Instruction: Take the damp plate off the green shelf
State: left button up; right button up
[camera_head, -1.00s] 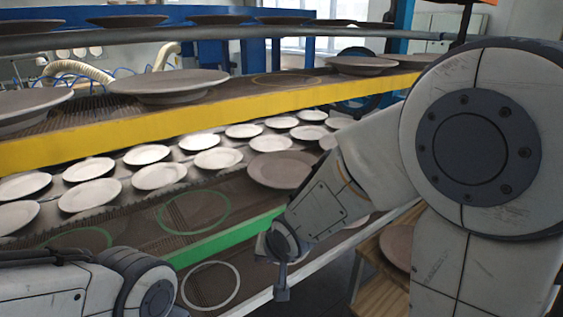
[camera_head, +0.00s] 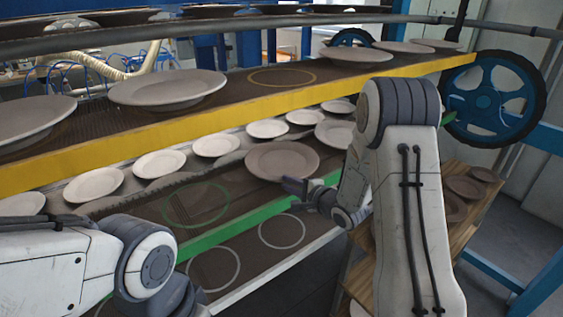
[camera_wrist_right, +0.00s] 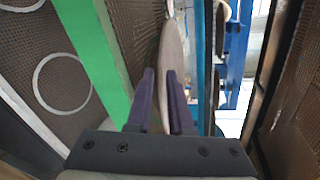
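The damp plate (camera_head: 282,160) is brown and darker than the pale plates behind it. It lies on the green-edged shelf (camera_head: 245,224), near its right end. My right gripper (camera_head: 292,186) is at the plate's near edge, just over the green rail. In the right wrist view the plate (camera_wrist_right: 171,45) shows nearly edge-on, and its near rim lies between the two purple fingers of the gripper (camera_wrist_right: 161,75). The fingers stand apart; contact with the rim is not clear. My left arm is at the lower left; its gripper does not show.
The yellow-edged shelf (camera_head: 230,110) with large plates runs above. White and green rings mark empty spots on the lower shelves. A wooden rack (camera_head: 470,225) with brown plates stands at the right, behind my right arm. A blue wheel (camera_head: 495,100) is beyond it.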

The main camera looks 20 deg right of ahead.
aim_at(277, 178)
jog(key=p+x, duration=0.1)
jog(key=x, duration=0.1)
jog(key=p+x, duration=0.1)
jog(key=x, duration=0.2)
jog(key=shift+s+a+r+p, duration=0.1)
jog(key=shift+a+p, duration=0.2)
jog(key=shift+w+a, duration=0.1)
jog(key=shift+w, duration=0.2)
grip_shut()
jog(key=shift+f, duration=0.25)
dwell(0.6)
jog(key=shift+r, duration=0.15)
